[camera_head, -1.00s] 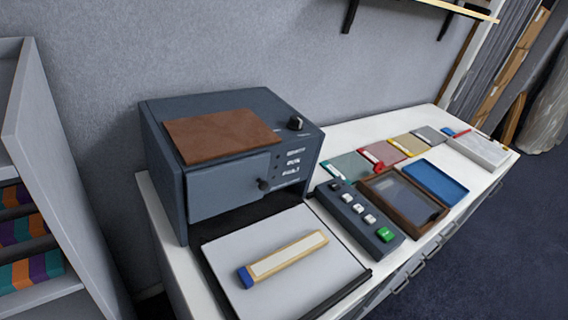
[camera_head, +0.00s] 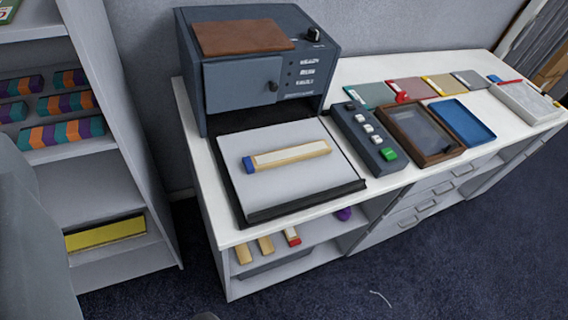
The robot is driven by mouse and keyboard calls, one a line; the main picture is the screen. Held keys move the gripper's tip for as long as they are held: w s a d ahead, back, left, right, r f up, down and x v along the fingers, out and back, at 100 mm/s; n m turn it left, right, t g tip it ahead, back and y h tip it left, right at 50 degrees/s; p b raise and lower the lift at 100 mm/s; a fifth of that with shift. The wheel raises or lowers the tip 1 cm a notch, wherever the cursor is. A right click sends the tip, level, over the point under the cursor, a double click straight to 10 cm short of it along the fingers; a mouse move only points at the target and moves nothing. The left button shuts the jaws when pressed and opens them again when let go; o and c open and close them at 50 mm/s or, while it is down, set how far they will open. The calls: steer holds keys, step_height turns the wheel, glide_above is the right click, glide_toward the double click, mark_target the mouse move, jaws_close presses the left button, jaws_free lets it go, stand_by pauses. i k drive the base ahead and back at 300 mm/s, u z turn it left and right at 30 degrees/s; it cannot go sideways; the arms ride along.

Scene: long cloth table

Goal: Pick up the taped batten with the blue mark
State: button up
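The taped batten with the blue mark (camera_head: 290,156) lies on a light grey plate in front of a dark blue-grey machine. It is a pale wooden bar with a whitish tape strip along its top and a blue left end. It lies flat, slightly slanted, with its right end farther back. Nothing touches it from above. My gripper is not in the picture, so its state is hidden.
The machine (camera_head: 259,86) stands behind the plate (camera_head: 300,184). A button box (camera_head: 365,136), brown tray (camera_head: 436,151) and blue tray (camera_head: 463,122) stand to the right. A shelf (camera_head: 120,203) rises at left. Other battens (camera_head: 265,246) lie under the tabletop.

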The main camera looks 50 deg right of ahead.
mark_target(262, 162)
steer(key=z, duration=0.2)
steer(key=i, duration=0.85)
steer(key=u, duration=0.1)
